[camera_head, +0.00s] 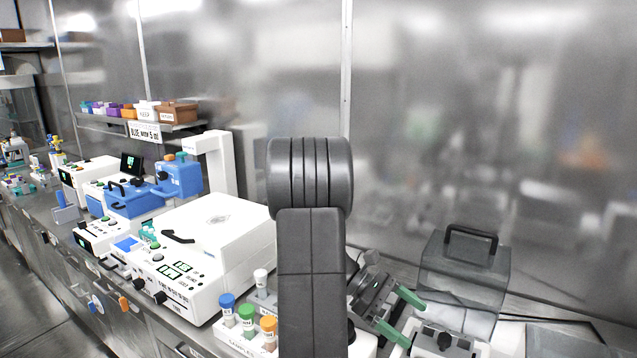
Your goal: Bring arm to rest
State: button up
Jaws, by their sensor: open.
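My dark grey arm stands folded in the middle of the head view and hides part of the bench behind it. My gripper (416,327) shows to the right of the arm, low in the picture. Its two green fingers are spread apart, pointing down and to the right. Nothing is seen between them. The fingers are over or in front of a white device with a black knob (444,341); I cannot tell whether they touch it.
A rack of capped tubes (238,343) stands just left of my arm. A white centrifuge-like machine (215,240) is behind it. A clear box with a black handle (462,280) stands at right. A shelf with small bins (150,128) is at back left.

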aim_at(435, 338)
jog(key=v, duration=0.6)
jog(key=x, duration=1.2)
jog(key=shift+s+d, duration=0.2)
jog(key=shift+d+r, duration=0.15)
jog(key=shift+r, duration=0.1)
notch_tip(435, 338, up, 10)
jog(key=p, duration=0.4)
jog(key=shift+f+p, duration=0.15)
jog(key=shift+p, duration=0.15)
jog(key=shift+s+d+p, duration=0.15)
jog(key=shift+p, duration=0.35)
